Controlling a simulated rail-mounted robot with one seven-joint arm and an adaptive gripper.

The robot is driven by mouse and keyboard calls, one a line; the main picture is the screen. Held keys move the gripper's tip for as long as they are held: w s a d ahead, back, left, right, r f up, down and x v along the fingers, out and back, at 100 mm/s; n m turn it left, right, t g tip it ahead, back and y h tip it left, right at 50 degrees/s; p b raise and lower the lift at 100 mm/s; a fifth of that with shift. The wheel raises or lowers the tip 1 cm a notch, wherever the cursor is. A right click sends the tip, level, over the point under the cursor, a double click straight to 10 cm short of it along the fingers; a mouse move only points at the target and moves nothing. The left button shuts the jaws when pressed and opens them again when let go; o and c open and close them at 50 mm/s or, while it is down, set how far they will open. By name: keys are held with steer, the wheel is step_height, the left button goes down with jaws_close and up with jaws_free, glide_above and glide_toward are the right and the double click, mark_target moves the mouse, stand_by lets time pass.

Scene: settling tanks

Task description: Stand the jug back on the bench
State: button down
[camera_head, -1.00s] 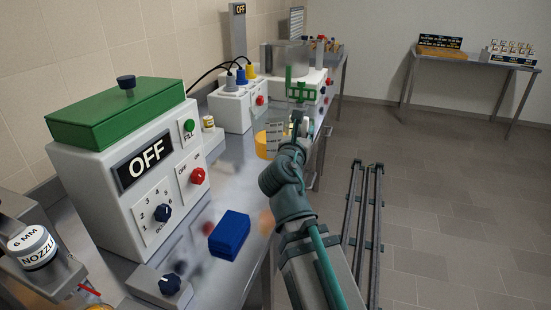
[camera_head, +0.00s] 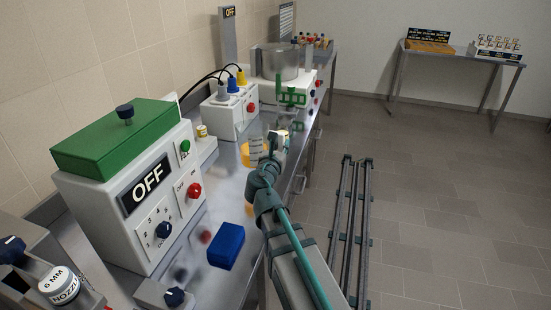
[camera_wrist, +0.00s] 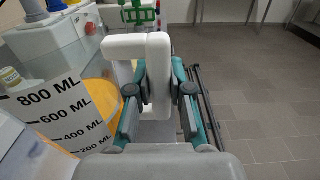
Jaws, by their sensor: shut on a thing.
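The jug (camera_wrist: 62,115) is clear, with black ML marks, and stands at the left of the wrist view. It looks roughly upright. Its white handle (camera_wrist: 158,70) is between the fingers of my gripper (camera_wrist: 158,95), which is shut on it. In the head view the jug (camera_head: 256,149) is small, beside my gripper (camera_head: 275,142), over the far half of the steel bench (camera_head: 222,190). I cannot tell whether the jug's base touches the bench.
A white machine with a green lid (camera_head: 125,135) and a blue block (camera_head: 226,245) are on the near bench. A socket box (camera_head: 232,112), a metal pot (camera_head: 281,62) and a green rack (camera_head: 291,92) are farther along. Floor rails (camera_head: 350,220) run at the right.

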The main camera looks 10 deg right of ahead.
steer(key=shift+w+a+f, duration=0.1)
steer(key=shift+w+f, duration=0.7)
steer(key=shift+f, duration=0.65)
steer(key=shift+w+a+f, duration=0.15)
steer(key=shift+w+f, duration=0.6)
steer(key=shift+f, duration=0.7)
steer(key=shift+w+a+f, duration=0.1)
steer(key=shift+w+f, duration=0.7)
steer(key=shift+f, duration=0.65)
steer(key=shift+f+b, duration=0.15)
steer(key=shift+b, duration=0.25)
steer(key=c, duration=1.1)
jaws_free()
steer(key=shift+o, duration=0.2)
steer(key=shift+r, duration=0.2)
steer(key=b+v, duration=0.1)
steer(key=v, duration=1.1)
steer(key=shift+f, duration=0.15)
